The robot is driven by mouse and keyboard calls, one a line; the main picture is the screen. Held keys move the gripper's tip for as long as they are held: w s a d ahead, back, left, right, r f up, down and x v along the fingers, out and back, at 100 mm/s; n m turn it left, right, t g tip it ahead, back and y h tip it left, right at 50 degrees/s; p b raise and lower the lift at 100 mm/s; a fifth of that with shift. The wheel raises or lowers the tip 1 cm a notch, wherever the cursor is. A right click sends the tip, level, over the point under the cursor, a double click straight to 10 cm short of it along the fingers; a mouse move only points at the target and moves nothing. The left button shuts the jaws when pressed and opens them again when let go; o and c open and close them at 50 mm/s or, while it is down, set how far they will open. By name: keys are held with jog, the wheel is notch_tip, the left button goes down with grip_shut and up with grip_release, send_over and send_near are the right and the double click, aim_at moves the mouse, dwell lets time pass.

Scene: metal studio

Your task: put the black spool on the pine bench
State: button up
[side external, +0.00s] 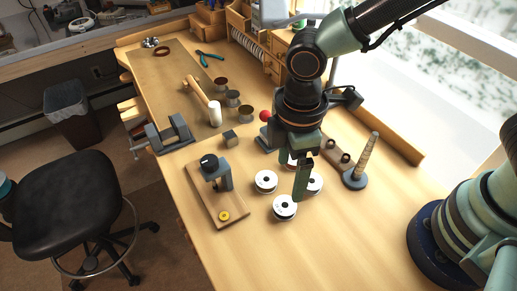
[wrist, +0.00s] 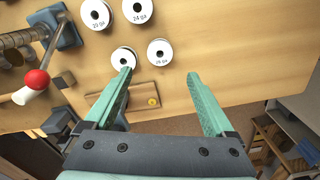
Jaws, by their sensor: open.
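Several wire spools with white labelled tops and dark centres stand in a cluster on the pale wooden bench (side external: 240,255). In the side view one is at the left (side external: 265,181), one at the front (side external: 285,207) and one at the right (side external: 315,184); another behind is partly hidden by my gripper. I cannot tell which one is the black spool. My gripper (side external: 300,196) points down among them, its fingers overlapping the cluster. In the wrist view the gripper (wrist: 158,76) is open and empty. Its left fingertip overlaps a spool (wrist: 123,58); another spool (wrist: 159,51) lies beyond the gap.
A wooden board with a grey upright and yellow disc (side external: 224,216) stands left of the spools. A ringed post on a round base (side external: 361,165) stands to the right. A red ball (side external: 265,116), small block (side external: 230,138) and mallet (side external: 200,97) are behind. The front bench is clear.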

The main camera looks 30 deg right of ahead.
jog(key=w+d+r+m+t, duration=0.1)
jog(key=d+r+m+t, duration=0.1)
jog(key=d+r+m, duration=0.5)
jog(key=w+d+r+m+t, duration=0.2)
jog(key=d+r+m, duration=0.4)
jog(key=d, duration=1)
jog(key=shift+w+d+r+m+t, duration=0.25)
jog(key=shift+r+m+t, duration=0.15)
jog(key=shift+m+t, duration=0.35)
